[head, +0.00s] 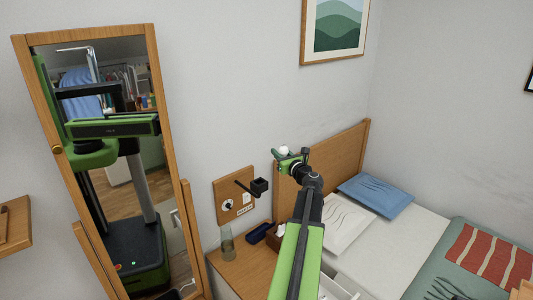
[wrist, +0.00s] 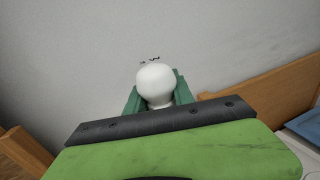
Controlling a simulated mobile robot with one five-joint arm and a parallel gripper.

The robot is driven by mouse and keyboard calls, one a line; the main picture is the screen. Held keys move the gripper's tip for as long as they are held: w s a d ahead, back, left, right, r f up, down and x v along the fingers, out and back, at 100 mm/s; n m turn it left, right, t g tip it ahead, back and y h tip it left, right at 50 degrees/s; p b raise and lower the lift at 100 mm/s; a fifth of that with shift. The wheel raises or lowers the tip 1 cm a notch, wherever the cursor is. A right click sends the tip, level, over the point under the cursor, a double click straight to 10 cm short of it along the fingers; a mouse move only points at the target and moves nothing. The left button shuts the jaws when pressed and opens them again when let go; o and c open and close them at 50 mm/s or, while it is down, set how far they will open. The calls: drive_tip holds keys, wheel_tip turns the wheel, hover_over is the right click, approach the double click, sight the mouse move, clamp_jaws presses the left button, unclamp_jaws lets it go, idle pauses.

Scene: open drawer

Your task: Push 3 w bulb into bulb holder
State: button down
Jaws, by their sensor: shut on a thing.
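My gripper (head: 284,154) is raised in front of the wall, above the headboard side of the bed. It is shut on a white bulb (wrist: 156,84), which sits between the green fingers in the wrist view. Small dark marks, perhaps a "3 W" label, show just above the bulb there. In the head view the bulb (head: 284,150) is a small pale shape at the fingertips. The bulb holder (head: 260,187) is a black socket on a short arm from a wooden wall board (head: 233,196). It is lower and left of my gripper, apart from the bulb. The holder is not seen in the wrist view.
A bedside table (head: 235,275) below the board carries a glass (head: 227,243) and a dark blue item (head: 258,233). A tall mirror (head: 110,170) stands at left. The wooden headboard (head: 335,160) and bed (head: 400,240) are at right.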

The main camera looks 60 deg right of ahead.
drive_tip(key=shift+s+d+r+p, duration=0.15)
drive_tip(key=shift+s+d+r, duration=0.2)
drive_tip(key=shift+s, duration=0.15)
drive_tip(key=shift+s+d+r+p, duration=0.15)
drive_tip(key=shift+s+d+r, duration=0.1)
drive_tip(key=shift+s+r, duration=0.15)
drive_tip(key=w+a+f+b, duration=0.2)
drive_tip(key=w+a, duration=0.4)
drive_tip(key=w, duration=0.4)
drive_tip(key=shift+f, duration=0.35)
drive_tip(key=shift+a+f+b, duration=0.1)
drive_tip(key=shift+b, duration=0.2)
wheel_tip(320, 180, down, 6)
drive_tip(key=b, duration=0.5)
drive_tip(key=shift+r+b, duration=0.2)
drive_tip(key=shift+b, duration=0.15)
drive_tip(key=shift+f+b, duration=1.35)
drive_tip(key=c, duration=1)
unclamp_jaws()
drive_tip(key=shift+r, duration=0.1)
